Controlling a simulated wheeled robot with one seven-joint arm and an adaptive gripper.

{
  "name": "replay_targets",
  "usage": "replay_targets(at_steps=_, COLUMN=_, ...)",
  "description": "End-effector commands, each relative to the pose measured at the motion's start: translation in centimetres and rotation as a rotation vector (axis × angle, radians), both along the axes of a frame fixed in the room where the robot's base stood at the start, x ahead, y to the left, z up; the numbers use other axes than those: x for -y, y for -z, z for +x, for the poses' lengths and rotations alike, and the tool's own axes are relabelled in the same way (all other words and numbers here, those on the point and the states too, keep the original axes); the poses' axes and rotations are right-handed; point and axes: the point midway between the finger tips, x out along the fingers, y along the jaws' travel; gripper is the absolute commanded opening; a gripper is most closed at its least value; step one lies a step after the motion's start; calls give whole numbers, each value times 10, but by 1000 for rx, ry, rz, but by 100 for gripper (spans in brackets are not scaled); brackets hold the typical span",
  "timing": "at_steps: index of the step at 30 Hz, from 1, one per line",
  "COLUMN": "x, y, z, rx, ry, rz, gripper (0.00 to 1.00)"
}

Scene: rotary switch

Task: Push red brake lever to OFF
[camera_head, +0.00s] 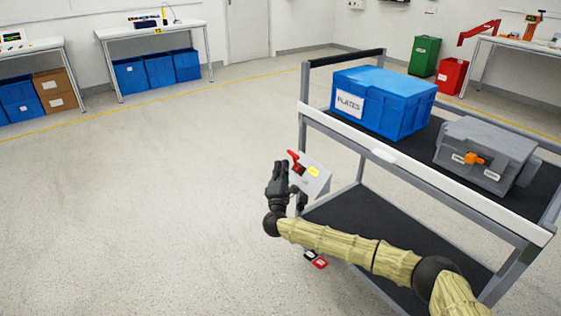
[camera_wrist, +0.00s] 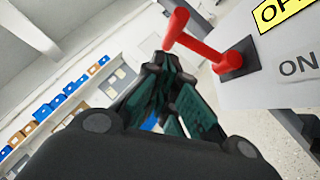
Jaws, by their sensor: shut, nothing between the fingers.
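The red brake lever (camera_head: 296,162) sticks out from a light grey box (camera_head: 316,184) fixed at the cart's near left corner. In the wrist view the lever (camera_wrist: 205,48) rises from a dark square base and bends toward the upper left. "ON" is printed on the box face (camera_wrist: 275,85) beside the base; no OFF mark shows. My gripper (camera_head: 279,165) is shut and empty, just left of the lever. In the wrist view the fingertips (camera_wrist: 165,62) lie close to the lever's outer end; I cannot tell whether they touch.
The cart (camera_head: 400,168) carries a blue "PLATES" crate (camera_head: 383,101) and a grey case (camera_head: 485,153) with an orange knob. A yellow label (camera_head: 314,171) sits on the lever box. The floor left of the cart is clear. Tables with blue bins stand far back.

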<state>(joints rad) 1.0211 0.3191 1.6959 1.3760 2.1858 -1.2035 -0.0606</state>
Motion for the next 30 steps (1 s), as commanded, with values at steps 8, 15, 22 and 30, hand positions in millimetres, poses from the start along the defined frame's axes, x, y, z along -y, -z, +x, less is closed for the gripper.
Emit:
replay_targets(at_steps=8, x=5, y=-15, z=3, rx=-78, ry=1, rz=97, gripper=0)
replay_targets(at_steps=15, x=8, y=-18, z=6, rx=-77, ry=-1, rz=96, gripper=0)
replay_targets(at_steps=22, x=10, y=-19, z=8, rx=-76, ry=-1, rz=95, gripper=0)
replay_targets(at_steps=30, x=10, y=-19, z=8, rx=-75, ry=0, rz=95, gripper=0)
